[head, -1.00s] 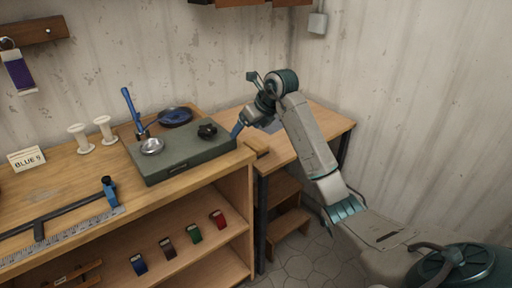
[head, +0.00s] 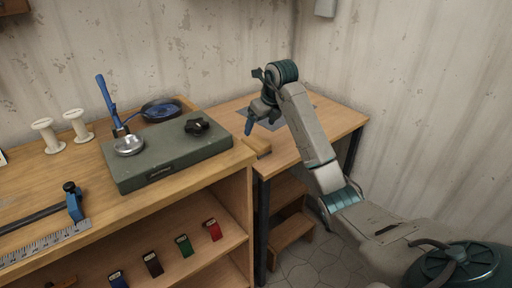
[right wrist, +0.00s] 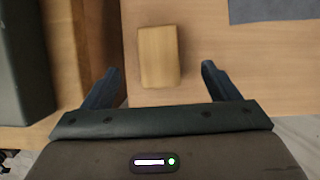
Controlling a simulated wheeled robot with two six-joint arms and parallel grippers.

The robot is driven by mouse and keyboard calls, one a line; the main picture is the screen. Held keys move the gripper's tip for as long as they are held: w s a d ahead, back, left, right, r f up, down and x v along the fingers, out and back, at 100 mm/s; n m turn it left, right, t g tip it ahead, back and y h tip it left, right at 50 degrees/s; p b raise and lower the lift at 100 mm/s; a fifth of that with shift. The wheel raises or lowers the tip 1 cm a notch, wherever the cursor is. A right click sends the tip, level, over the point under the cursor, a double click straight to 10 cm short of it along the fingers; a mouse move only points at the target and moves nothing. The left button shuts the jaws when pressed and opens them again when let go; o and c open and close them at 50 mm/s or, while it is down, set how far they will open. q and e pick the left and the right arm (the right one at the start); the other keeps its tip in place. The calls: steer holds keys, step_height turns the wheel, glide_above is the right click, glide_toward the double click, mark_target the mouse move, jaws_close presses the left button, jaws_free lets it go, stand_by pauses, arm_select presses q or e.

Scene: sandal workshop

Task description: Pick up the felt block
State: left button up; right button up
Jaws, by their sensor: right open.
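The felt block (head: 258,146) is a small tan, wood-coloured block. It lies on the lower right bench near its front edge, just right of the green-grey case. In the right wrist view the block (right wrist: 159,56) sits upright in the picture between the lines of my two fingers, apart from both. My right gripper (head: 248,128) is open and empty above the bench by the block. Its dark blue fingers (right wrist: 161,69) also show in the right wrist view. My left gripper is not in view.
The green-grey case (head: 165,158) stands on the higher left bench, close left of the block. A grey sheet (right wrist: 270,10) lies on the right bench beyond the block. White spools, a blue-handled tool and a ruler are on the left bench. The right bench's right part is clear.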

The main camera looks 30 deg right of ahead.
mark_target(257, 141)
steer(key=x, duration=0.5)
steer(key=s+x, duration=0.1)
steer(key=x, duration=0.1)
steer(key=shift+w+a+f+p, duration=0.1)
steer(key=shift+f+p, duration=0.25)
steer(key=shift+p, duration=0.05)
steer(key=shift+w+f, duration=0.15)
steer(key=shift+f, duration=0.15)
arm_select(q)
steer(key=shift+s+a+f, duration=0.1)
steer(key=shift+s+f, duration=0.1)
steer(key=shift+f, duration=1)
arm_select(e)
steer(key=shift+f, duration=0.1)
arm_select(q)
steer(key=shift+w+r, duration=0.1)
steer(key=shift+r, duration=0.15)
arm_select(e)
steer(key=shift+f, duration=0.2)
